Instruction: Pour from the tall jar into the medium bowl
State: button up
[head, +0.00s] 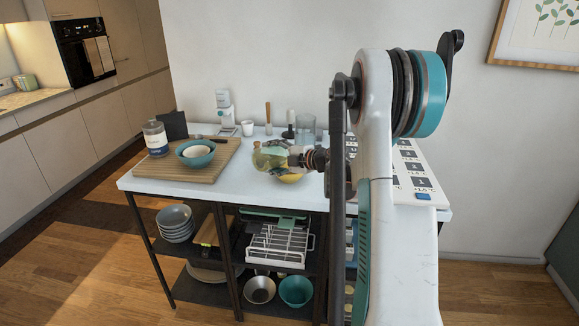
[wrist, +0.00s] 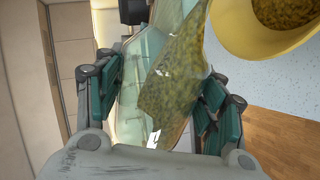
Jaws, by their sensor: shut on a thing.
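My gripper (head: 303,158) is shut on a clear jar (head: 268,154), which it holds tilted, close to lying on its side, above the counter. In the wrist view the jar (wrist: 178,75) sits between both finger pads, partly filled with greenish-yellow bits slumped to one side. A yellow bowl (head: 291,178) is below the jar, partly hidden by the jar and gripper. In the wrist view the yellow bowl (wrist: 231,42) shows at the upper right, with similar bits inside. I cannot tell whether anything is flowing from the jar.
A wooden board (head: 190,172) at the left holds a teal bowl (head: 196,158) with a pale bowl inside and a labelled jar (head: 156,139). A white cup (head: 247,128) and a glass container (head: 306,129) stand behind. The counter's front middle is clear.

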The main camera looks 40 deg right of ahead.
jog(key=shift+d, duration=0.1)
dwell(0.9)
jog(key=shift+d+r+m+y, duration=0.2)
jog(key=shift+r+m+y, duration=0.1)
jog(key=shift+m, duration=0.2)
dwell(1.4)
